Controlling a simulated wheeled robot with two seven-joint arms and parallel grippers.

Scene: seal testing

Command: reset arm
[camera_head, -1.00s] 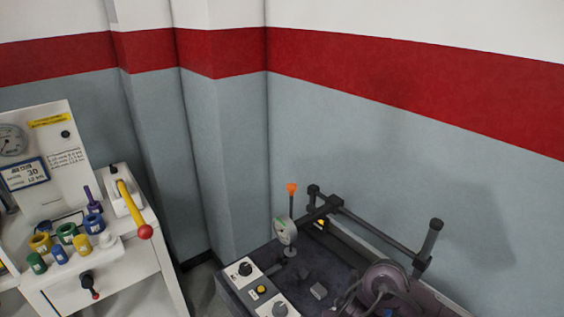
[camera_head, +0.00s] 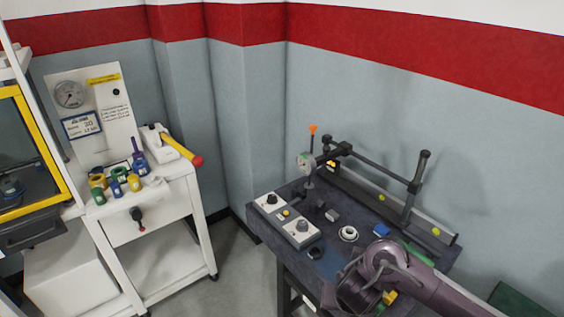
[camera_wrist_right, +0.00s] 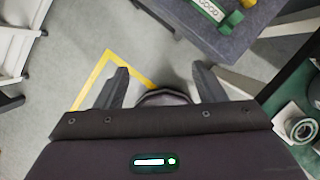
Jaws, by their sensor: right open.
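My right arm comes into the head view from the lower right, in front of the dark test bench (camera_head: 262,232). Its wrist covers part of the bench's near side, and its fingers cannot be made out there. In the right wrist view my right gripper (camera_wrist_right: 160,84) is open and empty, its two dark fingers wide apart above the grey floor. A corner of the bench (camera_wrist_right: 232,42) shows at the top right of that view, apart from the fingers. My left gripper is not in view.
A white cart (camera_head: 150,232) with a gauge panel (camera_head: 95,115), colored parts and a yellow-handled lever (camera_head: 180,148) stands at left. A yellow-framed cabinet (camera_head: 62,165) is at the far left. Grey floor (camera_head: 222,275) is free between cart and bench. A green surface (camera_wrist_right: 290,105) is at the wrist view's right.

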